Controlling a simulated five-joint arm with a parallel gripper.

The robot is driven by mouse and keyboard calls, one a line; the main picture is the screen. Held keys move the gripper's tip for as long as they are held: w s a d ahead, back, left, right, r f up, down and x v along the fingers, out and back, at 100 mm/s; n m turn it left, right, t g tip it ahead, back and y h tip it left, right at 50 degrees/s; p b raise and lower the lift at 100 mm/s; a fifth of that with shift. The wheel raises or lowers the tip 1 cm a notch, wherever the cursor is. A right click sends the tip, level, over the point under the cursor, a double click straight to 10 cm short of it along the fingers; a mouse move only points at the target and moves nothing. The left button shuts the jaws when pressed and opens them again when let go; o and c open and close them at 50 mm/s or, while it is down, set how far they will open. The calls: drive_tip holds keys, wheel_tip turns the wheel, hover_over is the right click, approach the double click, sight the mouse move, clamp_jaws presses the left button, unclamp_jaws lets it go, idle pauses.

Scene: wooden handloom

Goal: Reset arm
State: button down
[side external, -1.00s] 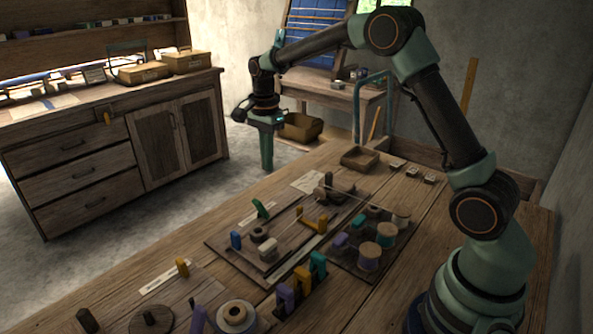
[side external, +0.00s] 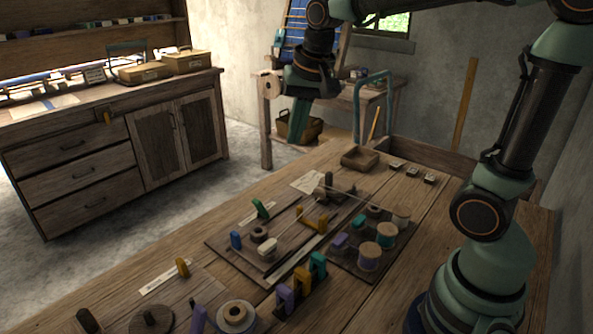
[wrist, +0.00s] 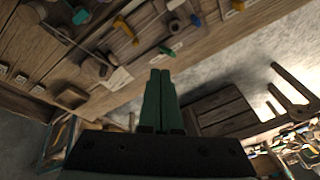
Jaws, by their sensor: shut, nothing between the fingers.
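My gripper (side external: 299,130) is raised above the far left edge of the workbench in the side external view, with its fingers pointing down. In the wrist view my gripper (wrist: 160,75) shows its two green fingers side by side and shut, with nothing between them. The wooden workbench (side external: 170,235) carries a dark board (side external: 232,258) with small coloured pieces and a second board (side external: 345,272) with thread spools. My gripper is apart from all of them.
A small open wooden tray (side external: 360,159) and several small blocks lie at the bench's far end. Purple, yellow and teal pieces (side external: 302,280) stand near the front. A cabinet (side external: 120,150) stands at left; a side table (side external: 375,95) stands behind. The floor between is clear.

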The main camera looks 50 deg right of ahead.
drive_tip(key=s+a+f+n+t, duration=0.1)
drive_tip(key=s+f+n+t, duration=0.1)
drive_tip(key=s+n, duration=0.5)
drive_tip(key=shift+s+a+n, duration=0.3)
drive_tip(key=shift+s, duration=0.75)
